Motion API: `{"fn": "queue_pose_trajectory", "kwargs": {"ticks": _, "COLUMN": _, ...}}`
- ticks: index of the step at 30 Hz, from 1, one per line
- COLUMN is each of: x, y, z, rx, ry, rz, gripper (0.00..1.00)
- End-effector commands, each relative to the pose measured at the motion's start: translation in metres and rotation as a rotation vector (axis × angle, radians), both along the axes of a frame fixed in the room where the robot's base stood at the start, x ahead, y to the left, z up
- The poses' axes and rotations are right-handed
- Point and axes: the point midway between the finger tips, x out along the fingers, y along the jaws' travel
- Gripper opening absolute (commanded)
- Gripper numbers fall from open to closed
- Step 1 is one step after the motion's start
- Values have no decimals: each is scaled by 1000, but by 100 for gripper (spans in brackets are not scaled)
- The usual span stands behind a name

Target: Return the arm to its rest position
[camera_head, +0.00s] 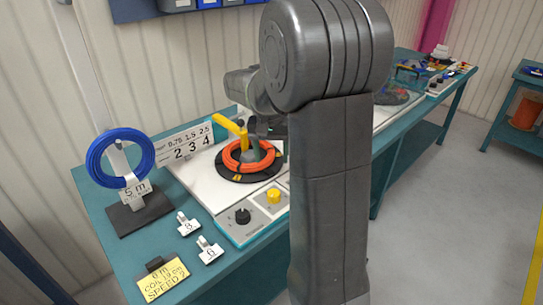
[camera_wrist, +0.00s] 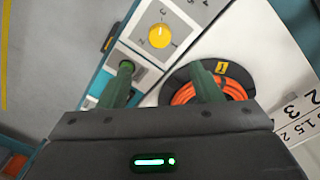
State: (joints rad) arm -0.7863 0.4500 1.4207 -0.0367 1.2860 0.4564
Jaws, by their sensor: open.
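My gripper (camera_wrist: 163,78) is open, its two green fingers spread and nothing between them in the wrist view. It is above the white winding station, whose yellow knob (camera_wrist: 160,36) shows ahead of the fingers. The right finger overlaps the orange cable coil (camera_wrist: 233,88) in that view; I cannot tell whether they touch. In the head view my arm (camera_head: 330,150) reaches over the bench and largely hides the gripper. The orange coil (camera_head: 235,164) lies around the hub on a black disc, beside a yellow lever (camera_head: 231,127).
A blue coil (camera_head: 100,142) hangs on a stand at the bench's (camera_head: 100,205) left end. A black knob (camera_head: 242,216), small tags (camera_head: 210,252) and a yellow note (camera_head: 162,281) are near the front. More equipment (camera_head: 412,72) stands farther right. Floor (camera_head: 450,200) to the right is clear.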

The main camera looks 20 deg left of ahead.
Motion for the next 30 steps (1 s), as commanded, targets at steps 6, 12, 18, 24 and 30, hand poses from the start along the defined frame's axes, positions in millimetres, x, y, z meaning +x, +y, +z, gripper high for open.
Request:
{"fn": "queue_pose_trajectory", "kwargs": {"ticks": 6, "x": 0, "y": -1, "z": -8, "rx": -2, "ry": 2, "rz": 0, "gripper": 58}}
{"fn": "queue_pose_trajectory", "kwargs": {"ticks": 12, "x": 0, "y": -2, "z": -38, "rx": -5, "ry": 5, "rz": 0, "gripper": 58}}
{"fn": "queue_pose_trajectory", "kwargs": {"ticks": 18, "x": 0, "y": -4, "z": -79, "rx": -5, "ry": 5, "rz": 0, "gripper": 58}}
{"fn": "queue_pose_trajectory", "kwargs": {"ticks": 24, "x": 1, "y": -5, "z": -114, "rx": -4, "ry": 4, "rz": 0, "gripper": 58}}
{"fn": "queue_pose_trajectory", "kwargs": {"ticks": 30, "x": 1, "y": -5, "z": -134, "rx": -2, "ry": 2, "rz": 0, "gripper": 58}}
